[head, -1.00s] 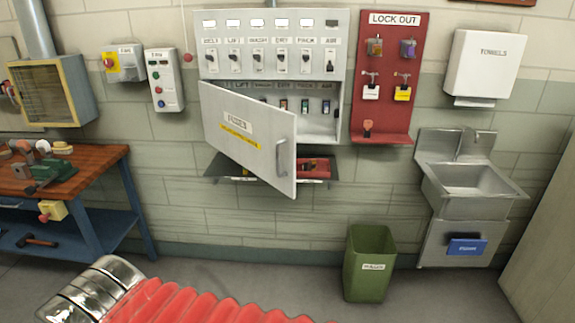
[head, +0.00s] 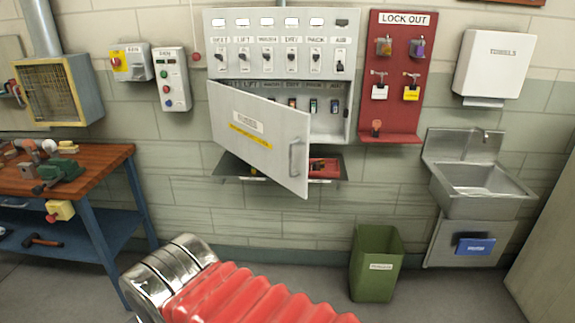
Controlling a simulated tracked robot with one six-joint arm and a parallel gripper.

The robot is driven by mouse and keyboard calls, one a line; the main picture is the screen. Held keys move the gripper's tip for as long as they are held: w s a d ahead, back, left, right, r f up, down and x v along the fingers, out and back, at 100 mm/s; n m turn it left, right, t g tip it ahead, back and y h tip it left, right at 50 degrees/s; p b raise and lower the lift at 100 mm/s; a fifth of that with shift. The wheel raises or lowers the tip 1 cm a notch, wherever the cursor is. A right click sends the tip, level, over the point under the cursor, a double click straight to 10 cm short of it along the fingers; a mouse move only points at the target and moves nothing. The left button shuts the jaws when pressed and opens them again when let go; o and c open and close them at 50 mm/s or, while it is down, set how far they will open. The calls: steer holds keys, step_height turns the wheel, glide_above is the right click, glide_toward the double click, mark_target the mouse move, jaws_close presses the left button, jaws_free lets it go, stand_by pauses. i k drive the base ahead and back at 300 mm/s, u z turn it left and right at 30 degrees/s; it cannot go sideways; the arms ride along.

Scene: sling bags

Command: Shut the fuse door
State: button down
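The fuse door (head: 255,137) is a light grey panel with a white label, a yellow strip and a handle (head: 296,158) near its right edge. It stands ajar, hinged on the left, its right edge swung out toward me. Behind it the fuse compartment (head: 330,122) of the wall cabinet is partly visible, with several coloured fuses; the left part is hidden by the door. My arm, with a red ribbed sleeve and metal rings, shows at the bottom. My gripper is not in view.
A shelf (head: 230,170) with a red tray (head: 324,168) sits under the door. A red lockout board (head: 394,120) hangs to the right. A sink (head: 478,188), green bin (head: 376,262) and workbench (head: 100,165) stand around. The floor before the cabinet looks clear.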

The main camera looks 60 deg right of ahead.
mark_target(273, 138)
steer(key=u, duration=0.05)
steer(key=i, duration=1)
steer(key=z, duration=0.05)
